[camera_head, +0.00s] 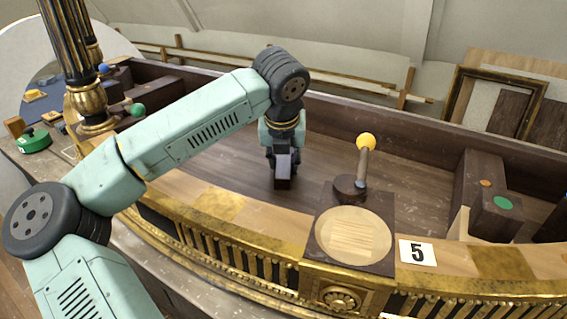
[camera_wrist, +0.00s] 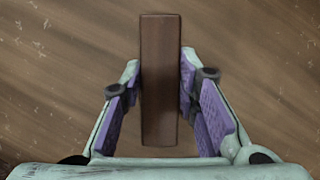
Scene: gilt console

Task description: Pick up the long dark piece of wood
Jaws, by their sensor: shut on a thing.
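The long dark piece of wood (camera_wrist: 160,75) is a brown bar with straight edges. In the wrist view it points away from me, between the purple-padded fingers of my gripper (camera_wrist: 160,88). My gripper is shut on its two long sides. In the head view the wood (camera_head: 283,183) shows end-on as a small dark block under my gripper (camera_head: 282,160), inside the console's brown recess. Most of its length is hidden there. I cannot tell whether it touches the recess floor (camera_head: 232,160) or is just above it.
Dark blocks (camera_head: 497,213) stand at the right. A gilt column (camera_head: 90,104) rises at the left. The recess floor around my gripper is clear.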

